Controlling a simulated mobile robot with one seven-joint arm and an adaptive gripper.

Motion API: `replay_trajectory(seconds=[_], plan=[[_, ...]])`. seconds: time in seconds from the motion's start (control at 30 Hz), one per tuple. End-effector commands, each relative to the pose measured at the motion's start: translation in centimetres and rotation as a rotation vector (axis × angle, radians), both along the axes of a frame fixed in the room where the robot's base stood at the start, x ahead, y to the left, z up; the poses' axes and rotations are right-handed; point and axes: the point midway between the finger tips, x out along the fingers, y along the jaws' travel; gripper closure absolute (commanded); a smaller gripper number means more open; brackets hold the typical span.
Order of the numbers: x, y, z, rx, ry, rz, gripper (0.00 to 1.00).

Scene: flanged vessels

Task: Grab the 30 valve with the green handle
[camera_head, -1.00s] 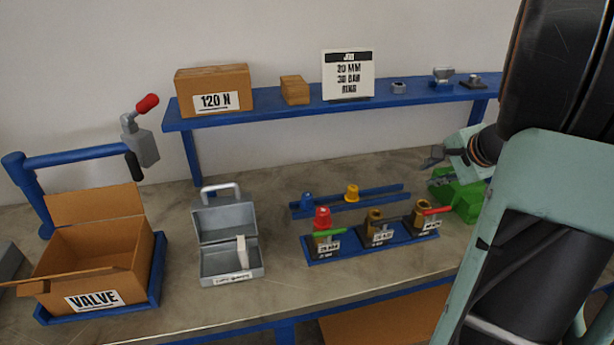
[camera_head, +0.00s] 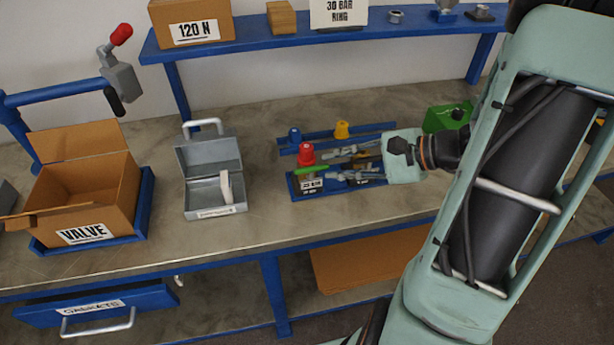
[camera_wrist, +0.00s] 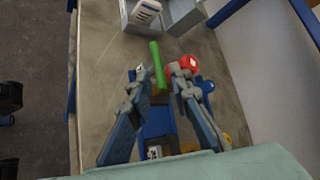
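The valve with the green handle (camera_head: 311,171) stands at the left end of a blue rack (camera_head: 292,186), beside a red cap (camera_head: 306,153). Its label is too small to read surely. In the wrist view the green handle (camera_wrist: 158,66) lies between and just beyond my fingertips. My gripper (camera_head: 340,165) is to the right of this valve, over the rack, with its fingers pointing left. In the wrist view my gripper (camera_wrist: 155,78) is open, with a clear gap between the fingers. The other valves on the rack are mostly hidden by my gripper.
A grey metal box (camera_head: 214,197) and an open carton labelled VALVE (camera_head: 85,233) stand to the left. Blue and yellow caps (camera_head: 342,130) sit on a rail behind. A green object (camera_head: 446,117) is behind my wrist. The front bench is clear.

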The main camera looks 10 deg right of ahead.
Motion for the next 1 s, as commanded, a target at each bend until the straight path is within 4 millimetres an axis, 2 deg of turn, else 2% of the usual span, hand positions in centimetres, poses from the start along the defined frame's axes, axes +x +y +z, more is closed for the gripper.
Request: replay_trajectory(seconds=[0.4, 0.67, 0.87, 1.0], plan=[[2.2, 3.6, -2.7, 0.001, 0.001, 0.001, 0.81], [2.4, 3.8, -2.9, -0.001, 0.0, -0.001, 0.81], [2.4, 3.8, -2.9, -0.001, 0.0, -0.001, 1.0], [2.4, 3.7, -2.8, -0.001, 0.0, -0.001, 1.0]])
